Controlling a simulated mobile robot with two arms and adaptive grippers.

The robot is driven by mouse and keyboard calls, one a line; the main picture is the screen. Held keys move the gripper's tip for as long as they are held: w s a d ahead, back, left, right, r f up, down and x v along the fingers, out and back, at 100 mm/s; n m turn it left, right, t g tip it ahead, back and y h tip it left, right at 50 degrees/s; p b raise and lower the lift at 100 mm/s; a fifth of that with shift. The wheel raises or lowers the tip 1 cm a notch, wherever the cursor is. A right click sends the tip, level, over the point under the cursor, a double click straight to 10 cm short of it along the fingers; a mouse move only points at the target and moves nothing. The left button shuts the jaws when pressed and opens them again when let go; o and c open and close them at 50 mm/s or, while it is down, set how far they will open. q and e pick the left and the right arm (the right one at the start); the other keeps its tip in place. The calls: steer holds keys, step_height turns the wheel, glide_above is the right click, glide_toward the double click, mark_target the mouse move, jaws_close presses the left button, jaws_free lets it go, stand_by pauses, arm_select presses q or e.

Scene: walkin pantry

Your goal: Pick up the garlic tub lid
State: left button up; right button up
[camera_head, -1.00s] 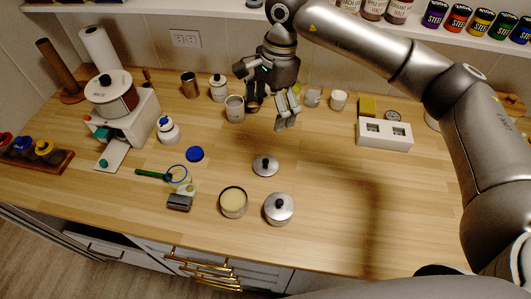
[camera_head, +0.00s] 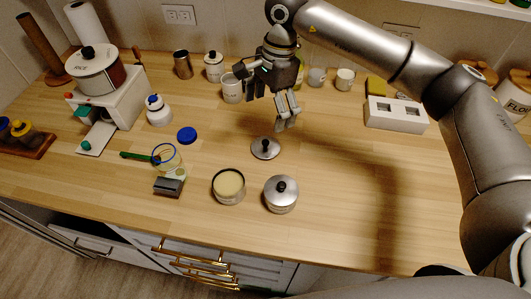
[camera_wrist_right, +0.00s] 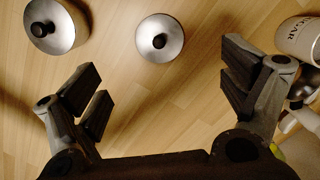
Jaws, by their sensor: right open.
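A loose round silver lid with a black knob (camera_head: 265,148) lies flat on the wooden counter. It also shows in the right wrist view (camera_wrist_right: 160,38), near the top middle. An open tub with pale contents (camera_head: 229,190) stands in front of it, and a silver lidded tub (camera_head: 281,196) stands to that tub's right. No garlic label is readable on either. My right gripper (camera_head: 287,122) is above the counter, just behind and right of the loose lid, and touches nothing. Its fingers (camera_wrist_right: 160,90) are wide apart and empty. My left gripper is not in view.
A mug (camera_head: 232,88) and canister (camera_head: 214,67) stand behind and left of my right gripper; a container marked with sugar lettering (camera_wrist_right: 300,40) shows in the wrist view. A blue disc (camera_head: 187,135), strainer (camera_head: 165,156) and grey block (camera_head: 169,186) lie left. The counter's right middle is clear.

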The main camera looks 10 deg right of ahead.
steer(key=p, duration=0.2)
glide_above(267, 141)
steer(key=f, duration=0.5)
steer(key=shift+w+f, duration=0.15)
steer(key=shift+w, duration=0.05)
steer(key=shift+s+f, duration=0.1)
steer(key=shift+f, duration=0.45)
step_height(267, 141, down, 4)
steer(key=shift+s+r+p, duration=0.1)
steer(key=shift+r+p, duration=0.1)
steer(key=shift+p, duration=0.85)
steer(key=shift+a+f, duration=0.1)
steer(key=shift+f, duration=0.35)
steer(key=c, duration=1)
